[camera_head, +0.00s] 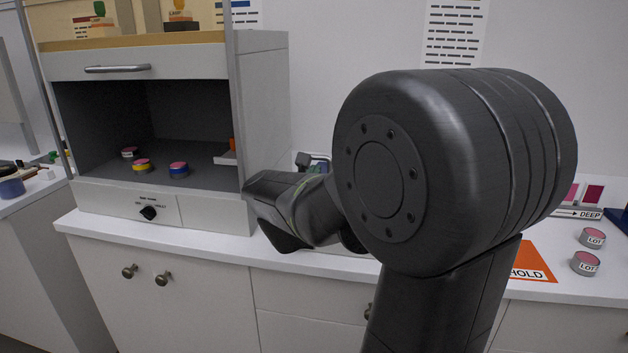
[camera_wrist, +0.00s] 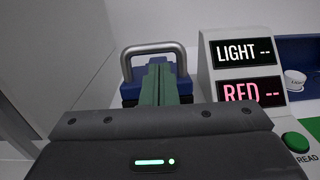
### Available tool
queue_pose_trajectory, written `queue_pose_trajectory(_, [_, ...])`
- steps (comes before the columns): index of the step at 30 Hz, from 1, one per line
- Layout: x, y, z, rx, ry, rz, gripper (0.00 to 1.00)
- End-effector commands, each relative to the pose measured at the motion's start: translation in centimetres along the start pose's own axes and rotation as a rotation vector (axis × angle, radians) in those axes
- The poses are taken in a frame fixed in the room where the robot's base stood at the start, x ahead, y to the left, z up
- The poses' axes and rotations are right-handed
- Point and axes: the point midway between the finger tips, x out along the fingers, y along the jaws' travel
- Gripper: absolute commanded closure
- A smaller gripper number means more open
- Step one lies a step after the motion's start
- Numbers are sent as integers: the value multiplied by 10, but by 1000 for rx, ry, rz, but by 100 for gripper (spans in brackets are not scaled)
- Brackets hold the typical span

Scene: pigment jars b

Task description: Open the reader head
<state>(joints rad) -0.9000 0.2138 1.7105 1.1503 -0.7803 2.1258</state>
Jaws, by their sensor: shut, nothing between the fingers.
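The reader (camera_wrist: 212,75) stands in the wrist view, with a panel reading "LIGHT --" and "RED --". Its blue reader head (camera_wrist: 184,84) with a grey metal loop handle (camera_wrist: 152,48) is left of the panel. The head looks lowered, but my fingers hide much of it. My gripper (camera_wrist: 159,66) is shut and empty, its two green fingers pressed together. The fingertips appear in front of the blue head, within the handle's outline and below its top bar. I cannot tell whether they touch it. In the head view, my arm hides most of the reader and gripper.
A green READ button (camera_wrist: 294,142) and a white cup (camera_wrist: 295,80) are at the wrist view's right. In the head view, a grey cabinet (camera_head: 265,110) holding several jars stands left. An orange HOLD mat (camera_head: 535,262) and two LOT jars (camera_head: 592,238) are on the counter's right.

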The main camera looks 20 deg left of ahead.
Motion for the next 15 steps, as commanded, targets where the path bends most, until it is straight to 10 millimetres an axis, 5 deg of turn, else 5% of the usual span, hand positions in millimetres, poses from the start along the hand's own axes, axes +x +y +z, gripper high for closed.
queue_pose_trajectory(6, [18, 0, 0, 0, 0, 0, 100])
queue_pose_trajectory(15, [20, 0, 0, 0, 0, 2, 100])
